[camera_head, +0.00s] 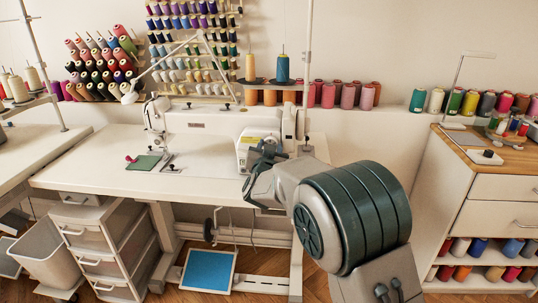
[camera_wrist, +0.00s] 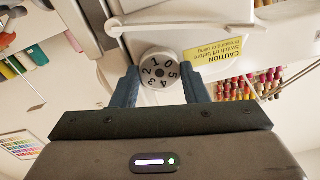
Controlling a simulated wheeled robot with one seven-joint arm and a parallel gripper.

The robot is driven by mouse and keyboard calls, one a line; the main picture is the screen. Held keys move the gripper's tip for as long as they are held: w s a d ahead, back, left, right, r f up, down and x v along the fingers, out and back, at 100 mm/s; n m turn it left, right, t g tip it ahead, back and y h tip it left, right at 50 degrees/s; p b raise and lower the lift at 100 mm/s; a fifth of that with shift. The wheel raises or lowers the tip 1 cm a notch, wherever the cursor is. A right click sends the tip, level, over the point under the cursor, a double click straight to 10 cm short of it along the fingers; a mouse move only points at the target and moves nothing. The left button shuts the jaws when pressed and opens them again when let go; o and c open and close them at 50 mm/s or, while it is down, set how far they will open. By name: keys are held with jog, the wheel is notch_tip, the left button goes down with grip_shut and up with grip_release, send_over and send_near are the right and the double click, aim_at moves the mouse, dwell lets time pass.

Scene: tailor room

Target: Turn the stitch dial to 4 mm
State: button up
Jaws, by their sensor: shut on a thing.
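The stitch dial (camera_wrist: 162,69) is a round light-grey knob with black numbers 0 to 5 on the white sewing machine (camera_head: 220,121). In the wrist view, 1 and 0 are at its top, 2 at left, 5 at right, 3 and 4 at the bottom. My gripper (camera_wrist: 162,76) has one blue-grey finger on each side of the dial and is shut on it. In the head view my gripper (camera_head: 265,153) is at the right end of the machine, and my arm hides the dial there. I cannot make out an index mark.
A yellow caution label (camera_wrist: 219,65) is on the machine beside the dial. The white sewing table (camera_head: 90,178) holds a green cloth (camera_head: 143,162) at left. Thread spools (camera_head: 340,95) line the ledge behind. A wooden-topped cabinet (camera_head: 510,158) stands at right.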

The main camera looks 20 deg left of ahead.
jog(key=shift+m, duration=0.3)
dwell(0.4)
jog(key=o, duration=0.7)
jog(key=v, duration=1.4)
jog(key=shift+a+f, duration=0.1)
